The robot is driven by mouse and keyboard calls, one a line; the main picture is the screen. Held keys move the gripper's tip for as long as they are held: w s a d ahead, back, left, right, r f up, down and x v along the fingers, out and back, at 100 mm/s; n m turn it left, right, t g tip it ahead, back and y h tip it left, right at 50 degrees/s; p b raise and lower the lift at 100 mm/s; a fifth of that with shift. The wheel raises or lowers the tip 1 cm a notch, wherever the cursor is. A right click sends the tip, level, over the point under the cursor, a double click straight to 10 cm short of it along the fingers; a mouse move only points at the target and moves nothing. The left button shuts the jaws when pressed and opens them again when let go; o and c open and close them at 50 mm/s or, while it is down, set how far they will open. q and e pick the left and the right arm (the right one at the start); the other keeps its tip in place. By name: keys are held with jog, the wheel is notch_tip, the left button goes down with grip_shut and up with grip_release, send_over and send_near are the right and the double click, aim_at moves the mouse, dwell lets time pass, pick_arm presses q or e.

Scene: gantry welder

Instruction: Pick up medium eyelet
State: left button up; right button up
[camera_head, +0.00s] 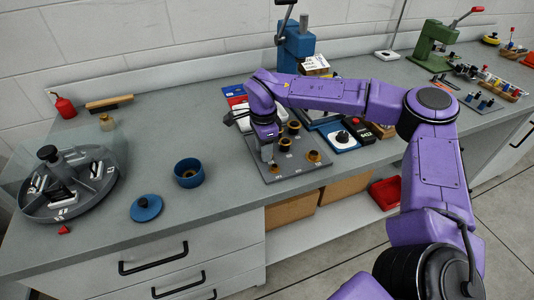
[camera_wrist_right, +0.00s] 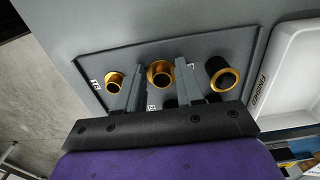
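In the right wrist view three gold-rimmed eyelets with dark centres stand on a grey plate (camera_wrist_right: 100,65). The middle one, medium by apparent size (camera_wrist_right: 160,73), lies between and just beyond my right gripper's fingertips (camera_wrist_right: 156,70). A smaller-looking eyelet (camera_wrist_right: 114,82) is to its left and a larger-looking one (camera_wrist_right: 222,74) to its right. The fingers are apart with nothing held; contact cannot be told. In the head view my right gripper (camera_head: 268,155) points down over the left part of the plate (camera_head: 290,172). My left gripper is not in view.
A white tray marked FINISHED (camera_wrist_right: 285,75) is beside the plate. A blue press (camera_head: 295,45) stands behind. A blue cup (camera_head: 188,173), a blue lid (camera_head: 146,208) and a round grey carousel (camera_head: 105,190) stand on the left. Bench around the cup is clear.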

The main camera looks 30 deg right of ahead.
grip_shut()
